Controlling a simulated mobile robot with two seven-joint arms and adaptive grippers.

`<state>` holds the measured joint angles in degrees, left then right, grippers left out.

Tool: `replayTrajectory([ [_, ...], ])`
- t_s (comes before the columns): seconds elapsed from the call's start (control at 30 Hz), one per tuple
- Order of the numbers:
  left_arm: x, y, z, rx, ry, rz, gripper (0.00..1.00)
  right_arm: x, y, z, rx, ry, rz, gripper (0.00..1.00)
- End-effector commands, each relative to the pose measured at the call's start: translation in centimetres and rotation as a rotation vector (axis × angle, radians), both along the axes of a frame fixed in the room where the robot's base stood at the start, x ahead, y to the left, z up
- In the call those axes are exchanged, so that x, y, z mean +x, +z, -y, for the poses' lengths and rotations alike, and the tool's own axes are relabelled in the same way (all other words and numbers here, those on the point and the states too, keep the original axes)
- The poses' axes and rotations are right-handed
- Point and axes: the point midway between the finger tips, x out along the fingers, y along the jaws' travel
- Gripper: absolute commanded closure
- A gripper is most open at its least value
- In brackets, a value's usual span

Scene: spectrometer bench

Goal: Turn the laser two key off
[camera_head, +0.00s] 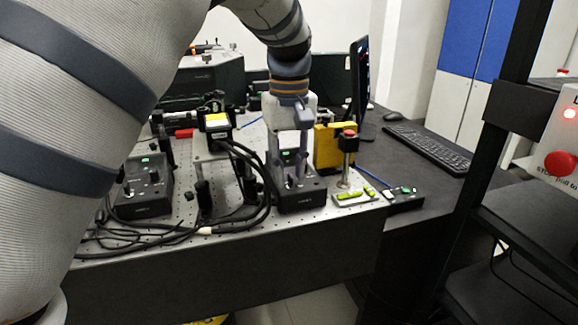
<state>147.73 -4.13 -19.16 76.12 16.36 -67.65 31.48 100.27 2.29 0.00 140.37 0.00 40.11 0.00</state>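Two black control boxes with knobs stand on the perforated bench. One control box (145,196) is at the left, and the other control box (303,197) is at the middle right. I cannot read their labels, so I cannot tell by label which is laser two. My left gripper (289,172) points down at the middle-right box, its fingertips close above the box's top. Its fingers stand apart, with part of the box showing between them. The key is too small and partly covered to make out, and contact is unclear. My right gripper is not in view.
Black cables (235,222) loop along the bench's front edge. A yellow block (327,147) and a post with a red top (348,145) stand right of the gripper. A monitor (360,85) and keyboard (430,147) are behind. A red stop button (560,163) is at the far right.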

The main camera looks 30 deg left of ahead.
Motion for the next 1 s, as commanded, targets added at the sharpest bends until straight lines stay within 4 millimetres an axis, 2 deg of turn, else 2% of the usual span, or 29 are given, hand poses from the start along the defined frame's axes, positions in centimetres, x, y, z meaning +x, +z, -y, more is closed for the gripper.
replayTrajectory([
  [0.17,0.0,0.0,0.0,0.000,0.000,-0.001,0.74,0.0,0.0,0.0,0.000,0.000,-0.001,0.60],
  [0.27,0.0,0.6,0.0,-0.001,-0.001,0.001,0.74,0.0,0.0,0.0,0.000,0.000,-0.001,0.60],
  [0.37,0.1,2.7,0.0,-0.001,-0.001,0.004,0.74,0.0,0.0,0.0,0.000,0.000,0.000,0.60],
  [0.6,0.1,9.2,0.0,0.000,-0.001,0.005,0.74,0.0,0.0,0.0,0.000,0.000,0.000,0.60],
  [0.7,0.1,10.8,0.0,0.000,0.000,0.003,0.74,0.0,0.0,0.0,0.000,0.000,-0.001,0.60],
  [0.8,0.0,11.8,0.0,-0.001,0.000,0.001,0.74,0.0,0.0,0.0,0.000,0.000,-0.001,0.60],
  [1.0,0.0,12.0,0.0,0.000,0.000,-0.001,0.74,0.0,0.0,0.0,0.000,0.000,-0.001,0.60],
])
